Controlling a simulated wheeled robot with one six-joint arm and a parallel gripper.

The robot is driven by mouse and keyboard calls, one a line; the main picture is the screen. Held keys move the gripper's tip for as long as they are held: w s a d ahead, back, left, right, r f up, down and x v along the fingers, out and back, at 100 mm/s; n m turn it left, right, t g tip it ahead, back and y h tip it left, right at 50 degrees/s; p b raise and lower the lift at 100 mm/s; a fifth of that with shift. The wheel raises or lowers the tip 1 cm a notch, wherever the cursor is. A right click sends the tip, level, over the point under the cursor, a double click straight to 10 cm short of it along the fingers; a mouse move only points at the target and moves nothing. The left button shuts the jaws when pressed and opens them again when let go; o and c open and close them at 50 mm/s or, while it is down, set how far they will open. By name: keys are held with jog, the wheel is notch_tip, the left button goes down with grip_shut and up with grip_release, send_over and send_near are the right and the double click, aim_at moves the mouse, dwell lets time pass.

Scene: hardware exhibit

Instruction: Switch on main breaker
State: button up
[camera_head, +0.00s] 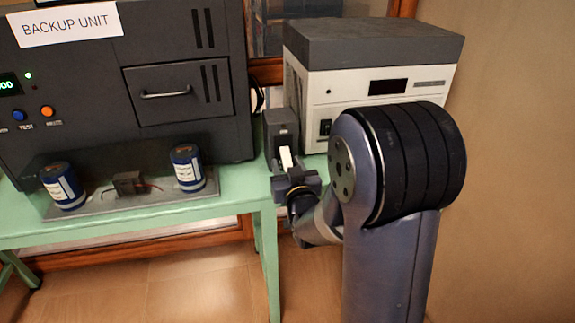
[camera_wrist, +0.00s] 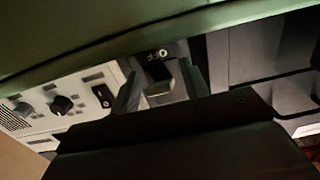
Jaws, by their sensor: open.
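My gripper (camera_head: 293,178) is just in front of and below the lever. In the wrist view, which looks upside down, the gripper's two fingers (camera_wrist: 160,74) stand apart. The lever (camera_wrist: 160,88) shows between them, and the fingers are not closed on it. Whether either finger touches the lever I cannot tell. My arm hides part of the area around the breaker.
A white and grey instrument box (camera_head: 350,85) with knobs and a switch stands right beside the breaker. A dark backup unit (camera_head: 180,60) is to the left. Two blue cans (camera_head: 187,168) and a small device (camera_head: 130,183) sit on a plate on the green table (camera_head: 235,215).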

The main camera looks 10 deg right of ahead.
jog(key=shift+w, duration=0.1)
jog(key=shift+c, duration=0.4)
grip_shut()
